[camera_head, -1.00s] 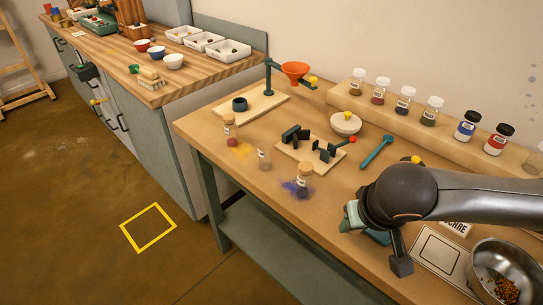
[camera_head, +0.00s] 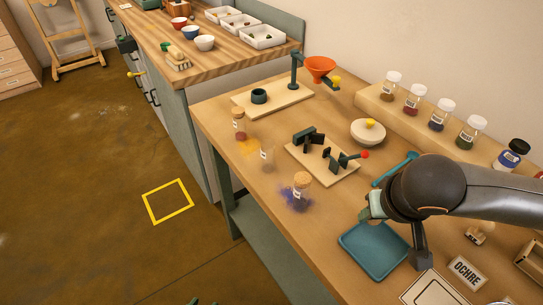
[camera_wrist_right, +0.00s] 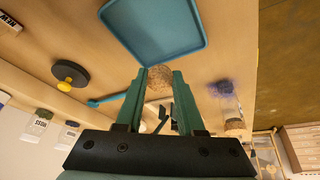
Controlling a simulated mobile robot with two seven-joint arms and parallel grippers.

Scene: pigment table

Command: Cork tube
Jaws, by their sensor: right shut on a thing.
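My right gripper (camera_wrist_right: 158,82) is shut on a speckled brown cork (camera_wrist_right: 158,76) between its fingertips. In the head view the right gripper (camera_head: 368,208) is above the table by the far edge of the blue tray (camera_head: 376,258). A corked tube with dark blue-purple pigment (camera_head: 301,192) stands upright in a purple smear, left of the gripper. A clear tube (camera_head: 267,158), with no cork visible, stands behind it. A corked tube with red-brown pigment (camera_head: 239,127) stands farther back beside a yellow smear. A small dark green tip, probably my left gripper (camera_head: 204,301), shows at the bottom edge; its fingers are mostly hidden.
A wooden board with dark clamp blocks (camera_head: 322,165) and a red knob lies behind the purple tube.

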